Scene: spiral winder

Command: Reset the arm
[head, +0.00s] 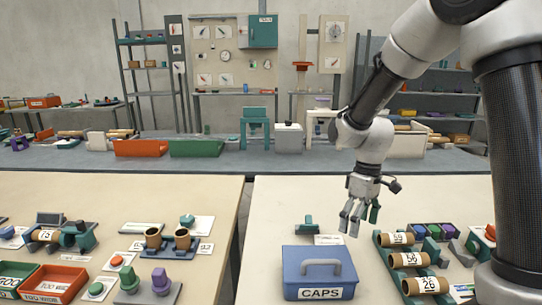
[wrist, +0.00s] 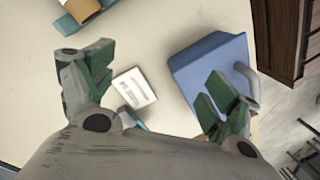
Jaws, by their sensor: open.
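My gripper (head: 358,218) hangs from my arm above the right-hand table, pointing down. It also shows in the wrist view (wrist: 155,92), with its green-padded fingers spread apart and nothing between them. Below it, slightly to the left in the head view, is a blue box (head: 318,268) with a grey handle and a label reading CAPS. The blue box also shows at the right of the wrist view (wrist: 205,58). My arm reaches in from the right side of the head view.
A green rack (head: 385,262) holds numbered brown rolls right of the blue box. A small green device (head: 306,226) and white card (head: 328,240) stand behind the box. The left table (head: 110,190) carries red and green trays and several fixtures; a gap separates the tables.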

